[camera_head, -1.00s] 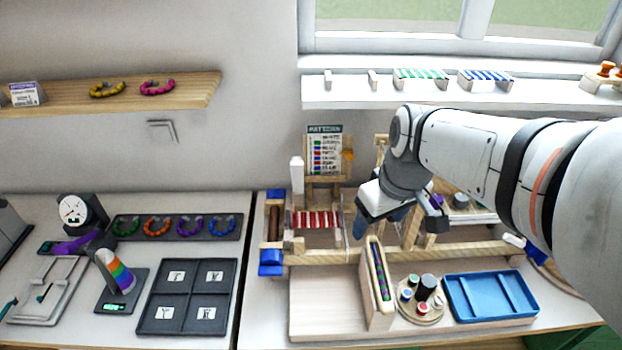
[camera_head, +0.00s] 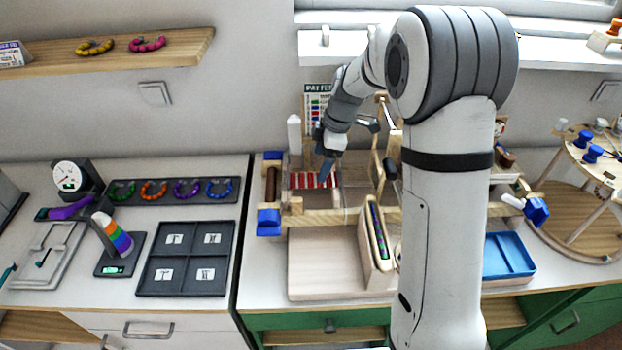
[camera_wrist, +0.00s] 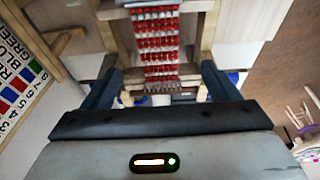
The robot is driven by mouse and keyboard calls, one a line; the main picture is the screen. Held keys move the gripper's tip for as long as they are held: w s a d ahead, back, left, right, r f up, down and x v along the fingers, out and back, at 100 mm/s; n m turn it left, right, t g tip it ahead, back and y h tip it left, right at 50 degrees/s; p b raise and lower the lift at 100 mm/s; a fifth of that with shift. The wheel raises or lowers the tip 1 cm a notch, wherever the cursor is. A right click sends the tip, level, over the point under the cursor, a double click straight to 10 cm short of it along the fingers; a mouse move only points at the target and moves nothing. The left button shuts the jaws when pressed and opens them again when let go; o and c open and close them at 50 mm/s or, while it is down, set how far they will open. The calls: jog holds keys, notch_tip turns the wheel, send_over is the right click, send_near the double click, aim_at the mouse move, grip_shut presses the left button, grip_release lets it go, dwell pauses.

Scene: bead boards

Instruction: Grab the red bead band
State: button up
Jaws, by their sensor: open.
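The red bead band (camera_head: 301,181), with red and white rows, lies on the wooden loom (camera_head: 338,216) in the head view. In the wrist view the band (camera_wrist: 157,42) runs down the middle between my two fingers. My gripper (camera_head: 325,176) points down over the right part of the band and hides some of it. In the wrist view my gripper (camera_wrist: 160,66) is open, with one finger on each side of the band and gaps between. I cannot tell how high the fingers are above it.
A pattern card (camera_head: 317,98) stands behind the loom. A wooden holder with a multicoloured bead strip (camera_head: 378,230) stands in front of it. A blue tray (camera_head: 508,256) is partly hidden by my arm. A dark four-part tray (camera_head: 185,258) lies to the left.

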aim_at(314, 179)
jog(key=p+x, duration=0.1)
jog(key=x, duration=0.4)
jog(key=shift+w+f+p, duration=0.1)
jog(key=shift+p, duration=0.2)
jog(key=shift+c, duration=0.3)
jog(key=c, duration=1)
